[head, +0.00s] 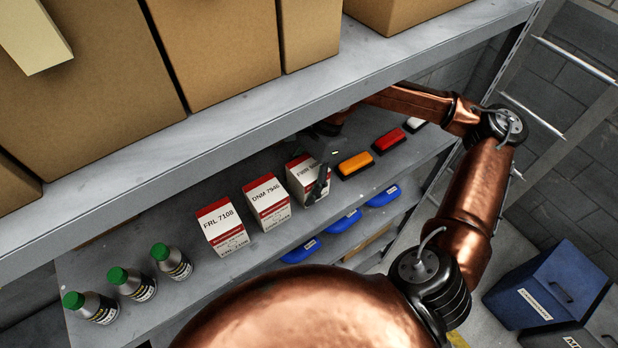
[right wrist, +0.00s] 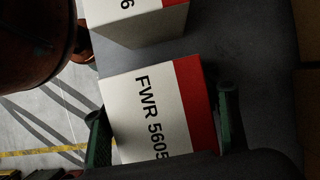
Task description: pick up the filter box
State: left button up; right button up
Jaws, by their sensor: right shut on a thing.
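Three white-and-red filter boxes stand in a row on the middle shelf in the head view: FRL 7108 (head: 221,226), DNM 7946 (head: 267,201) and FWR 5605 (head: 299,182). My right gripper (head: 314,176) is at the FWR 5605 box, with one dark finger against its right side. In the right wrist view, this box (right wrist: 150,110) sits between the two green-edged fingers (right wrist: 163,125), and they are shut on it. The box appears to be at shelf level; I cannot tell whether it touches the shelf. The neighbouring box (right wrist: 140,20) shows beside it. My left gripper is not in view.
Several green-capped bottles, including one bottle (head: 172,262), stand left of the boxes. An orange light (head: 356,165) and a red light (head: 389,140) lie to the right. The upper shelf (head: 260,115) with cardboard boxes (head: 215,50) hangs close above. Blue bins (head: 343,221) sit below.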

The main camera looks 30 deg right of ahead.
jog(key=shift+c, duration=1.4)
jog(key=shift+w+r+b, duration=0.1)
jog(key=shift+r+b, duration=0.6)
jog(key=shift+b, duration=0.05)
jog(key=s+d+b, duration=0.1)
jog(key=s+b, duration=1.5)
jog(key=s, duration=0.2)
jog(key=shift+d, duration=0.3)
